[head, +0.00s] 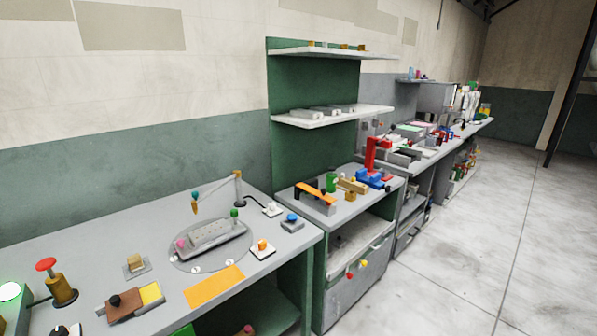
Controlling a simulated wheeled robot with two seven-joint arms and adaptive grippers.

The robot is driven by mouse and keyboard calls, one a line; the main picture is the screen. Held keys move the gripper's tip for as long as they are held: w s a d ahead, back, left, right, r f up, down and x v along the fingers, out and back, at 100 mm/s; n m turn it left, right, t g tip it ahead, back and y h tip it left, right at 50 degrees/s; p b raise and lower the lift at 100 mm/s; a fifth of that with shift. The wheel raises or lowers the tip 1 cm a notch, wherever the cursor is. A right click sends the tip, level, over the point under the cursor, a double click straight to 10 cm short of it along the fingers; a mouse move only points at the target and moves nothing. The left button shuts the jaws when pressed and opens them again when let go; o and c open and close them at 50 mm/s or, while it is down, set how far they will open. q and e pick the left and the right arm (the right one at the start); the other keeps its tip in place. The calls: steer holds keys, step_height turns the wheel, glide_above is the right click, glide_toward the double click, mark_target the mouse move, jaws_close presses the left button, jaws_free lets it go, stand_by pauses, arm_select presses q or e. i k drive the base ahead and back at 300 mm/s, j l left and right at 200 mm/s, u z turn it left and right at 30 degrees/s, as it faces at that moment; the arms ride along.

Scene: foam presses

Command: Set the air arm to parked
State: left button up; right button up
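A jointed air arm (238,177) stands at the back right corner of the near grey bench. Its thin link reaches left from the post, and a teal-and-orange tip (195,196) hangs at its left end. The tip is above the bench, near the back left of a grey mould-like block (211,235). That block sits on a round plate (232,257) and has a pink knob at its left and a green knob at its right. Neither of my grippers is in view.
Right of the round plate are an orange button (262,246), a blue button (291,219) and a white-topped switch (271,208). An orange mat (214,287) lies in front. A red-topped plunger (47,265) stands at left. A second bench (288,195) adjoins at right; open floor (470,245) lies beyond.

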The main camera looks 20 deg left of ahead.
mark_target(236, 174)
steer(key=u, duration=1.45)
